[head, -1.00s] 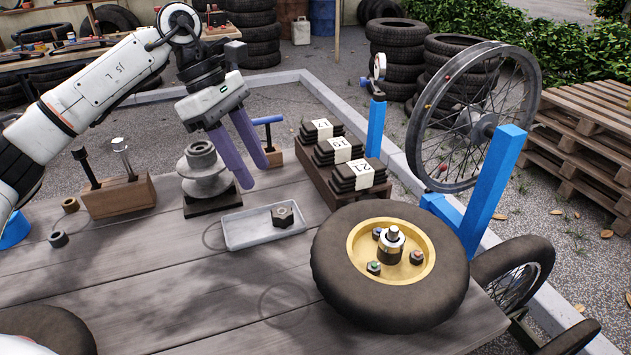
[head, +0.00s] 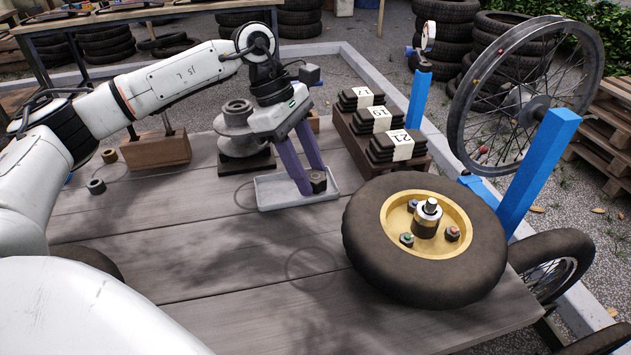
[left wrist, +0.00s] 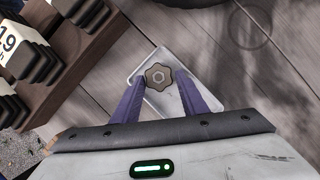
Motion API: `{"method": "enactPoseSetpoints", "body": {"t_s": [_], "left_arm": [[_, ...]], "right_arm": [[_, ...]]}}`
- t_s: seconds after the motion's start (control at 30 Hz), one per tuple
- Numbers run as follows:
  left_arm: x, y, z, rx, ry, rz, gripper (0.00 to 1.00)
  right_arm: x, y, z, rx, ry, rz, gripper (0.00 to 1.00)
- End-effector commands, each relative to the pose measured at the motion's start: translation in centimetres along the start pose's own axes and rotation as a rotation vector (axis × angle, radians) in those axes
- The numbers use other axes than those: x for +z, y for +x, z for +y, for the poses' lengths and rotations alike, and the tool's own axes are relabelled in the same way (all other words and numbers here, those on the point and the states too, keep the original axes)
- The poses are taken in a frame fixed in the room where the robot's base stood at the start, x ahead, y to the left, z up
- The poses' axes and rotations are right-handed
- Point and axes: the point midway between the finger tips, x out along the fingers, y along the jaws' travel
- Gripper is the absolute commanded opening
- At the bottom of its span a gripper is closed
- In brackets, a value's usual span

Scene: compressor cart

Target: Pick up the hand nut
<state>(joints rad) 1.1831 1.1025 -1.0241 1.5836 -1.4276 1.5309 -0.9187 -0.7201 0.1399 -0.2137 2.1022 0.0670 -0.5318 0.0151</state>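The hand nut is a dark, lobed knob (head: 318,183) at the right end of a shallow pale grey tray (head: 268,203). In the left wrist view the nut (left wrist: 158,76) shows a hexagon at its centre and lies over the tray (left wrist: 166,104). My left gripper (head: 311,180) points down over the tray with its purple fingers apart. In the left wrist view the fingertips (left wrist: 160,79) stand on either side of the nut, with small gaps visible. Contact is not visible. My right gripper is not in view.
A wheel with a gold hub (head: 427,240) lies to the right of the tray. A grey stepped pulley (head: 240,132) stands behind it, and numbered dark blocks (head: 393,146) sit in a wooden rack at back right. The front middle of the table is clear.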

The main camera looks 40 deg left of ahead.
Motion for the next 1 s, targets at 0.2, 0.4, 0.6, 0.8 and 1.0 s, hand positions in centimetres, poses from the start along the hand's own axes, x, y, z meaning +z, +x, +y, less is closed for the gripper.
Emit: {"method": "enactPoseSetpoints", "body": {"t_s": [0.2,0.4,0.6,0.8,1.0], "left_arm": [[0.0,0.0,0.0,0.0,0.0,0.0,0.28],[0.0,-0.1,0.0,0.001,0.0,0.0,0.14],[0.3,-0.6,0.1,0.002,0.001,-0.001,0.14],[1.7,-3.9,0.1,0.005,0.002,-0.003,0.14],[3.2,-7.5,0.1,0.003,0.001,-0.002,0.14]], "right_arm": [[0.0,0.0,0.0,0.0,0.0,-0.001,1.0],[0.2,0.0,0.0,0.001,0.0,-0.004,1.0],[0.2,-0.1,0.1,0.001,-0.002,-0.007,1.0],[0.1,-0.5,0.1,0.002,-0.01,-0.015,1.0],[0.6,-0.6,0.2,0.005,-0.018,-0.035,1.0]]}}
